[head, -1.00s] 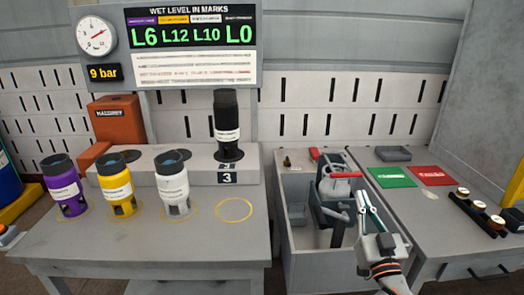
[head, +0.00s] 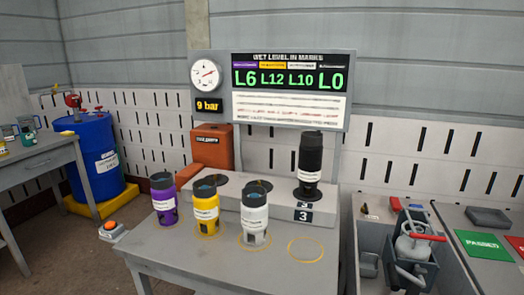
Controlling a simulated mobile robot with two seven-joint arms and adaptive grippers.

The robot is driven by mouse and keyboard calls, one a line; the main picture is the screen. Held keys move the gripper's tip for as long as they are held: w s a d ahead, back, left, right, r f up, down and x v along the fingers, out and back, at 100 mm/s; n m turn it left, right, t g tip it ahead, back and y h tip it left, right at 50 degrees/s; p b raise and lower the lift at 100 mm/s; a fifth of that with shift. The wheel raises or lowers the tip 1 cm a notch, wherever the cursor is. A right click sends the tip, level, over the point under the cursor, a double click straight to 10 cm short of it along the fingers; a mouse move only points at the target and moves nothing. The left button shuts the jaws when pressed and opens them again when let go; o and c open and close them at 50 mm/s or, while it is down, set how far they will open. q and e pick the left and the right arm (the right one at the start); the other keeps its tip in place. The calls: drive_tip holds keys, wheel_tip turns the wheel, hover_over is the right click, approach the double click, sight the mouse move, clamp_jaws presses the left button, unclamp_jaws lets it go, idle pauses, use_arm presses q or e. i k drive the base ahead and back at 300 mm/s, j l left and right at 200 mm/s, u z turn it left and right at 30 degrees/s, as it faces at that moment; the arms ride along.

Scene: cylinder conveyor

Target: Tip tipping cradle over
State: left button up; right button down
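The tipping cradle (head: 420,275) stands in a grey open-topped basin at the lower right of the head view. It is a dark frame with a light grey rounded vessel (head: 409,248) in it, and a red bar handle (head: 427,237) lies across its upper part. The vessel looks roughly upright, but the lower part of the cradle is cut off by the picture edge. Neither of my grippers shows in the head view now, so nothing is seen touching the cradle.
The grey bench (head: 200,262) holds purple (head: 164,205), yellow (head: 206,210) and white (head: 255,215) cylinders. A black cylinder (head: 309,165) stands on the raised step. A blue drum (head: 95,155) is at left. A green mat (head: 484,245) lies right of the basin (head: 362,225).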

sight(410, 268)
drive_tip(key=z, duration=1.65)
drive_tip(key=i+l, duration=0.1)
drive_tip(key=l, duration=1.05)
drive_tip(key=i, duration=0.05)
